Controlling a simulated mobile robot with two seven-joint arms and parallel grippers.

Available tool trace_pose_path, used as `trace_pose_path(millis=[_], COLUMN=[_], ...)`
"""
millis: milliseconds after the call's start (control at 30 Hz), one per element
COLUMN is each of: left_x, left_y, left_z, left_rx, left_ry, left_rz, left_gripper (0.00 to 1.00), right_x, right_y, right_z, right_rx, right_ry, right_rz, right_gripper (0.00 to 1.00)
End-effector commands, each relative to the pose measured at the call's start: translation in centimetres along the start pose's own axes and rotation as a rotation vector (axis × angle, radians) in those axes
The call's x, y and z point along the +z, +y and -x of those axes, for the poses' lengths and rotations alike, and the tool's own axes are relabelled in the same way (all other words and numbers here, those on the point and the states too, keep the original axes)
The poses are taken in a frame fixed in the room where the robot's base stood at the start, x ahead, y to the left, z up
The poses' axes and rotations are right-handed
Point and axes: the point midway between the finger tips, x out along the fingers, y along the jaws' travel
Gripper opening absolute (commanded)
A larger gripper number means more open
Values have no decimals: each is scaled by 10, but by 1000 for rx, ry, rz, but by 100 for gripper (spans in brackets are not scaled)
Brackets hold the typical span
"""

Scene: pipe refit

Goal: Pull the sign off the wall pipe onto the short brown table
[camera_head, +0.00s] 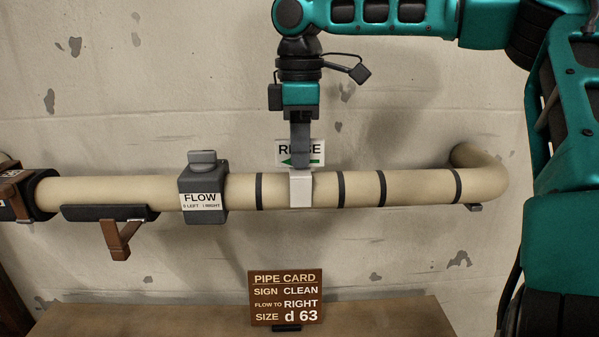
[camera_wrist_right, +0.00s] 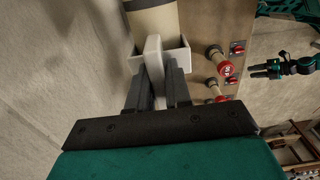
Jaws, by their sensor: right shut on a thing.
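The white sign (camera_head: 314,151) reads RINSE, partly hidden, with a green arrow pointing left. Its white clip (camera_head: 301,192) sits on the beige wall pipe (camera_head: 412,187), between dark bands. My right gripper (camera_head: 300,146) comes down from above and is shut on the sign. In the right wrist view, the fingers of my right gripper (camera_wrist_right: 157,90) close on the sign's white upright part (camera_wrist_right: 153,52), with the pipe (camera_wrist_right: 155,22) beyond. The short brown table (camera_head: 180,316) stands below the pipe. My left gripper (camera_wrist_right: 283,69) shows small in the right wrist view; its jaw state is unclear.
A grey FLOW block (camera_head: 203,190) is on the pipe left of the sign. A brown bracket (camera_head: 121,237) with a dark pad supports the pipe farther left. A PIPE CARD (camera_head: 286,297) stands on the table. Red-capped fittings (camera_wrist_right: 225,69) show in the wrist view. The table's left part looks clear.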

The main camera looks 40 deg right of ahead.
Motion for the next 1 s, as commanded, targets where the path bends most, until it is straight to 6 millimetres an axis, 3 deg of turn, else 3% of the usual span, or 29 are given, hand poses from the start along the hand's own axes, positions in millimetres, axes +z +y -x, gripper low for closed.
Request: trace_pose_path(millis=[1000], left_x=[2], left_y=[0], left_z=[1], left_rx=[1], left_ry=[-6], left_rz=[1], left_gripper=[43], right_x=[0], right_y=[0], right_z=[42], right_rx=[3], right_ry=[2], right_rz=[0], right_gripper=[0])
